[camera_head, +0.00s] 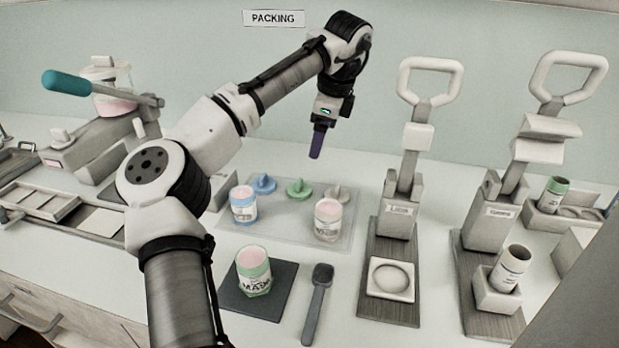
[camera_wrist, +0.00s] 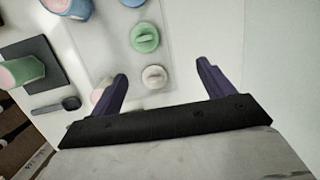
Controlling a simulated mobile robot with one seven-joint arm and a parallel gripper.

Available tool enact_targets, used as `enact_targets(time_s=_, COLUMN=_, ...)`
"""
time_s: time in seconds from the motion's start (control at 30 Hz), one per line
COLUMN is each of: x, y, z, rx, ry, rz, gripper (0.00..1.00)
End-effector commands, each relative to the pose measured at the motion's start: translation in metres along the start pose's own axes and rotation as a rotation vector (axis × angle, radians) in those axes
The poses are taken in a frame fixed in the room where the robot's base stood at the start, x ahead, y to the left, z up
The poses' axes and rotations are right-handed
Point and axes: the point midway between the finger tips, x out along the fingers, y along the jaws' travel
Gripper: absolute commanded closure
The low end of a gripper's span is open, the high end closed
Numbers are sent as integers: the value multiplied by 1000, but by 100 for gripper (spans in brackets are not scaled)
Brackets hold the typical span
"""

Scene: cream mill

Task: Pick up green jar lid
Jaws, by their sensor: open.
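The green jar lid (camera_head: 299,188) has a raised knob and lies on a pale tray (camera_head: 285,225), between a blue lid (camera_head: 264,184) and a grey-beige lid (camera_head: 337,193). In the wrist view the green lid (camera_wrist: 145,37) lies beyond my fingertips, left of centre, with the beige lid (camera_wrist: 154,76) nearer. My gripper (camera_head: 317,145) hangs above and to the right of the green lid in the head view, pointing down. In the wrist view my gripper (camera_wrist: 162,70) has its two purple fingers wide apart with nothing between them.
A blue jar (camera_head: 243,208) and a white jar (camera_head: 328,222) stand on the tray. A green-rimmed jar (camera_head: 253,270) stands on a dark mat (camera_head: 228,290), beside a dark spatula (camera_head: 317,305). Two lever presses (camera_head: 397,210) (camera_head: 486,218) stand to the right. A teal-handled machine (camera_head: 105,135) is at the left.

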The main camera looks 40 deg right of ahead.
Motion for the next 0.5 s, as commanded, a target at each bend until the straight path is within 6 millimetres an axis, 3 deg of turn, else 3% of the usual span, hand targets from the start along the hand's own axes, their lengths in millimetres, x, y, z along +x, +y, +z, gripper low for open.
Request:
enact_targets(time_s=0.2, x=1, y=17, z=8, rx=35, ry=-76, rz=136, gripper=19)
enact_targets(time_s=0.5, x=56, y=25, z=13, rx=35, ry=-76, rz=138, gripper=19)
